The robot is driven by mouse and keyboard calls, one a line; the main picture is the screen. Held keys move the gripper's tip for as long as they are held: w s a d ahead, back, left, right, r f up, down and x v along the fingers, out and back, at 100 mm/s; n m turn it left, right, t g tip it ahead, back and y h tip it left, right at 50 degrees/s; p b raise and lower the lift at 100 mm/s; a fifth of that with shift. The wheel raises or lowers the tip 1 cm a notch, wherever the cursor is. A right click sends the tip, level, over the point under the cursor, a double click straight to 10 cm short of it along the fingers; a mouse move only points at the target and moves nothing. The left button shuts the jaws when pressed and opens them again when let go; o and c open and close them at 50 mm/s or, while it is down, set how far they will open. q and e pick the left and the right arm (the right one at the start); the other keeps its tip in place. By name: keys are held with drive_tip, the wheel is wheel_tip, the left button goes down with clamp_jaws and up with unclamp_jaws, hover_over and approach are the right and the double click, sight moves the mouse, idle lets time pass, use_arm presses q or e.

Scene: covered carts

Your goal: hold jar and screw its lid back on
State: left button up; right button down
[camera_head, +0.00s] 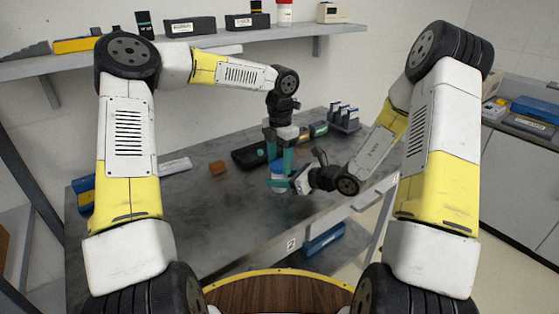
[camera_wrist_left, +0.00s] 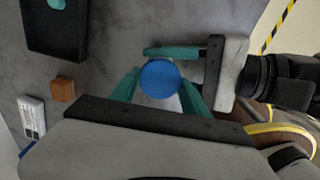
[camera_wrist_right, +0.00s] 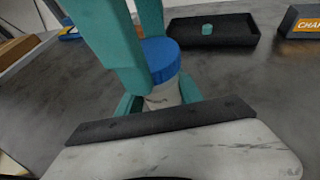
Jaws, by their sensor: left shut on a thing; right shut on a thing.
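A white jar (camera_head: 278,184) with a blue lid (camera_head: 277,167) on its top stands upright near the front edge of the grey table (camera_head: 215,215). My left gripper (camera_head: 279,160) comes down from above, shut with its teal fingers on either side of the lid (camera_wrist_left: 160,79). My right gripper (camera_head: 284,184) reaches in from the right, low down, shut on the jar's body (camera_wrist_right: 163,96). In the right wrist view the lid (camera_wrist_right: 160,58) sits directly above the body, between the left fingers. I cannot tell how tightly it is threaded. The fingers hide parts of the jar.
A black tray (camera_wrist_right: 237,39) with a small teal piece (camera_wrist_right: 207,30) lies behind the jar. A brown block (camera_head: 217,168) and a white labelled box (camera_head: 175,166) are to the left. A rack of dark bottles (camera_head: 344,117) stands at the back right. The table's front left is clear.

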use_arm(q)
drive_tip(key=shift+r+m, duration=0.2)
drive_tip(key=shift+m, duration=0.1)
drive_tip(key=o, duration=1.4)
drive_tip(key=shift+w+a+r, duration=0.1)
drive_tip(key=shift+r, duration=2.2)
drive_tip(key=shift+c, duration=0.3)
